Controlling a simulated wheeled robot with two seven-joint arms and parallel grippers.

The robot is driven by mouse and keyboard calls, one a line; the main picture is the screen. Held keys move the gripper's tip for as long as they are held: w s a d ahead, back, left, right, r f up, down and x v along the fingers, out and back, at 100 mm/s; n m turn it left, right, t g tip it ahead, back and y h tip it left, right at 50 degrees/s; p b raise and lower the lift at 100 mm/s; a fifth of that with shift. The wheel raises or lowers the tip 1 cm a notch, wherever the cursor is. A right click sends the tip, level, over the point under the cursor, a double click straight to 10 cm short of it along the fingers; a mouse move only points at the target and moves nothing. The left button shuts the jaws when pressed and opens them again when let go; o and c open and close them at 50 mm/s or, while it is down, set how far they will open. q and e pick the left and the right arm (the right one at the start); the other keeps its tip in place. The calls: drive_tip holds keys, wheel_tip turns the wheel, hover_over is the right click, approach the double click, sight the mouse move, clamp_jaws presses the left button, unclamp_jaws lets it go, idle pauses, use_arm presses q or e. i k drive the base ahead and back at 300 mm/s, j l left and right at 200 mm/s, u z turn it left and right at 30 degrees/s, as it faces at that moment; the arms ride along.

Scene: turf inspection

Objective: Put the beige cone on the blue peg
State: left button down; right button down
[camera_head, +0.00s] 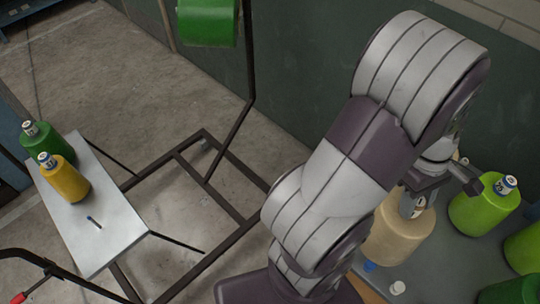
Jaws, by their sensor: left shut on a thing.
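The beige cone (397,238) is in the right part of the head view, above the dark table top. My left gripper (420,196) is at its top and shut on it. My arm hides part of the gripper and the cone's left side. A small blue piece, seemingly the blue peg (370,266), shows just below the cone's lower left edge. I cannot tell whether the cone touches it. My right gripper is not in view.
Several green cones (484,210) stand close to the right of the beige cone. A small white peg (397,288) is in front. At the left, a light board (105,225) bears a yellow cone (65,181) and a dark green cone (46,143). A dark metal frame (205,140) stands on the floor.

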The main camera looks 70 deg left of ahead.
sight(100, 227)
drive_tip(key=k+j+u, duration=0.2)
drive_tip(key=k+j, duration=0.55)
drive_tip(key=j+u, duration=0.15)
drive_tip(key=u, duration=2.55)
drive_tip(key=k+j, duration=0.05)
drive_tip(key=j, duration=0.05)
